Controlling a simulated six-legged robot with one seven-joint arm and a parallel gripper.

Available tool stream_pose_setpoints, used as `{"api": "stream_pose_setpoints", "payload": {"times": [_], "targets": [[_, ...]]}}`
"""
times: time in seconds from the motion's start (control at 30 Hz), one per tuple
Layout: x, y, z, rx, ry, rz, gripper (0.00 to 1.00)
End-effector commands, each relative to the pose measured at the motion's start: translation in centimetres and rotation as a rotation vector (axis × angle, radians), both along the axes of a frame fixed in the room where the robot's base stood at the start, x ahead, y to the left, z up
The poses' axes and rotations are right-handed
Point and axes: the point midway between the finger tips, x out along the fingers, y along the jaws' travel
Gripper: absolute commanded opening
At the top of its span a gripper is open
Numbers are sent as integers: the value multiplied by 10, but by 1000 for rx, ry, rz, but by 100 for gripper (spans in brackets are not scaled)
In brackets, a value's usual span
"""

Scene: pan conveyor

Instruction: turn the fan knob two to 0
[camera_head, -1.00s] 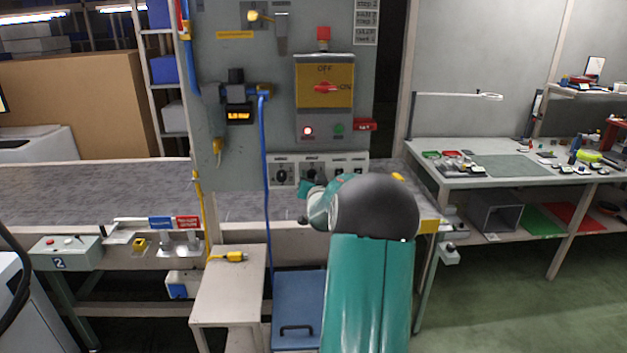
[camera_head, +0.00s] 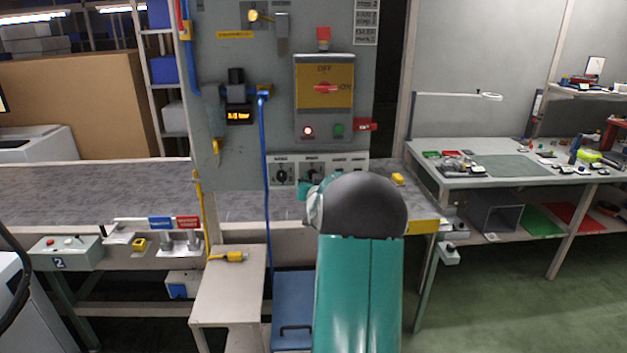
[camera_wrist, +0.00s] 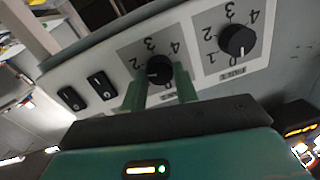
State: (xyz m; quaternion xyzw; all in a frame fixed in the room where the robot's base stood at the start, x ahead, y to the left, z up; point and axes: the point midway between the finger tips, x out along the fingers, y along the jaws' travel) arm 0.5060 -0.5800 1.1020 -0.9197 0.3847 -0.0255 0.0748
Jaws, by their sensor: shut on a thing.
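The pointer's exact setting is hard to read. The other fan knob (camera_wrist: 237,40) is to the right, free, with digits around it. In the head view my arm covers most of the gripper, close to the panel's lower edge.
Two black rocker switches (camera_wrist: 85,92) are left of the gripped knob in the wrist view. In the head view, a red main switch (camera_head: 325,88) is above the knobs and a blue cable (camera_head: 265,180) hangs left of them. A small table (camera_head: 230,290) stands below.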

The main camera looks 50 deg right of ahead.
Motion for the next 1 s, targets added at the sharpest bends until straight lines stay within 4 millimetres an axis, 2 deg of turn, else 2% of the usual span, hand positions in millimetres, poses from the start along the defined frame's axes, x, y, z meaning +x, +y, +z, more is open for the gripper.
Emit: {"api": "stream_pose_setpoints", "payload": {"times": [1.0], "targets": [[3, 3, 1, -627, 711, 2, 7]]}}
